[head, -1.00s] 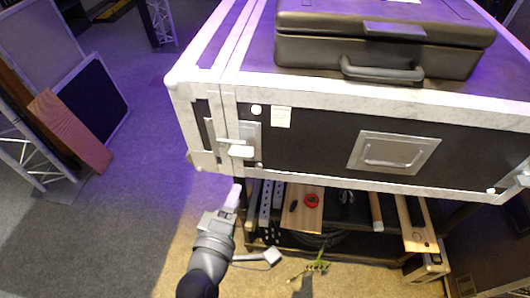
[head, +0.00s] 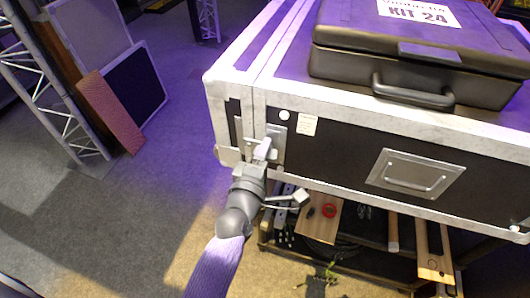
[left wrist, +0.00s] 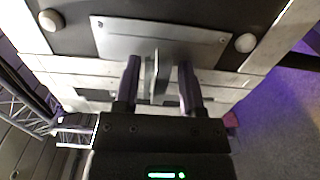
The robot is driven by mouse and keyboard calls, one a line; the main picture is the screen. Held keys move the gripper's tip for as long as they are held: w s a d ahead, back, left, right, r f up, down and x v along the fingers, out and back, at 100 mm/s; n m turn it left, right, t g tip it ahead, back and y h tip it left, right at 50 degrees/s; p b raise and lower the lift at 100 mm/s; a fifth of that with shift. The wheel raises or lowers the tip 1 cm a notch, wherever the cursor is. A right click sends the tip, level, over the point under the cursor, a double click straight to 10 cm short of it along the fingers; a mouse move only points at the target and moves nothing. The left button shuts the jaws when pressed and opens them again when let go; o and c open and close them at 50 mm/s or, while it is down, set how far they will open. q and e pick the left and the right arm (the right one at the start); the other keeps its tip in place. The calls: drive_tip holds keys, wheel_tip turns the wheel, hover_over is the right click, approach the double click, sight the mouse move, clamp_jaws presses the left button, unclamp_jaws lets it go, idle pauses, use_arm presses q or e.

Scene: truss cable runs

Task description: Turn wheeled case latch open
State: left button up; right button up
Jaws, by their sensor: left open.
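The wheeled case (head: 330,148) is black with pale metal edging. Its latch (head: 276,140) is a metal plate with a protruding tab near the case's left front corner. In the left wrist view the latch plate (left wrist: 205,40) spans the top middle, and its thin tab stands between my two fingers. My left gripper (head: 262,150) is at the latch. In the left wrist view the left gripper (left wrist: 157,82) has its fingers apart, one on each side of the tab, with gaps showing. My right gripper is not in view.
A dark hard case (head: 415,60) labelled "KIT 24" lies on top. A recessed handle plate (head: 414,174) is on the front. Below is a shelf with a wooden board (head: 318,222) and a red roll (head: 329,211). Floor at left is clear; panels and truss stand beyond.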

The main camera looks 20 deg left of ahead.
use_arm(q)
drive_tip(key=c, duration=0.6)
drive_tip(key=shift+s, duration=0.1)
clamp_jaws()
drive_tip(key=shift+f, duration=0.15)
